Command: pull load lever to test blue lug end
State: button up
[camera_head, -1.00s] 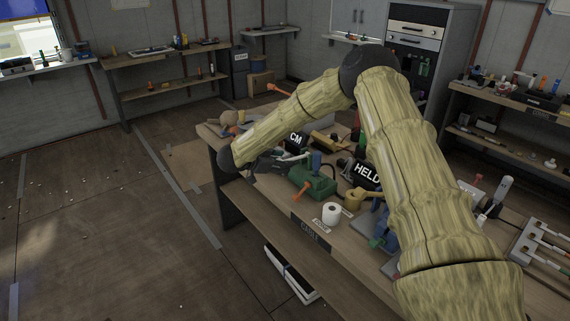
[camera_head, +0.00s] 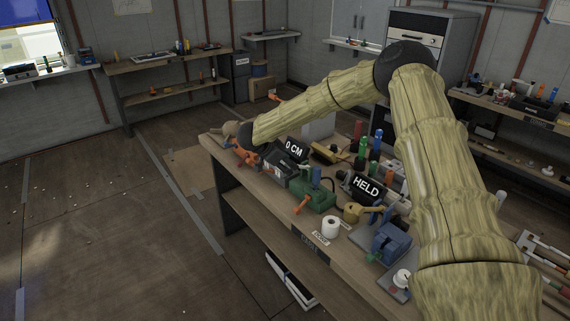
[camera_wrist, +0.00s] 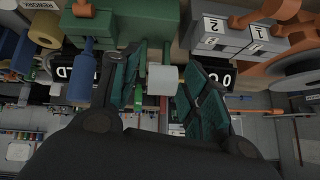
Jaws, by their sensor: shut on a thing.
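The grip sits at the end of a green bar by the green machine (camera_wrist: 140,18), and appears to be the lever's handle. My fingers are hidden in the head view. I cannot make out the blue lug end.
Displays reading "HELD" (camera_head: 366,187) and "0 CM" (camera_head: 294,149) stand on the bench (camera_head: 285,227). A grey box (camera_wrist: 228,35) numbered 1 and 2 and an orange fixture (camera_wrist: 282,12) are near my gripper. The floor leftward is open.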

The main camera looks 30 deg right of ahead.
jog(key=shift+d, duration=0.1)
jog(key=o, duration=1.4)
jog(key=shift+s+d+r, duration=0.1)
jog(key=shift+s+d, duration=0.05)
jog(key=shift+a, duration=0.3)
jog(key=v, duration=1.1)
jog(key=shift+a+r, duration=0.1)
jog(key=shift+r, duration=0.3)
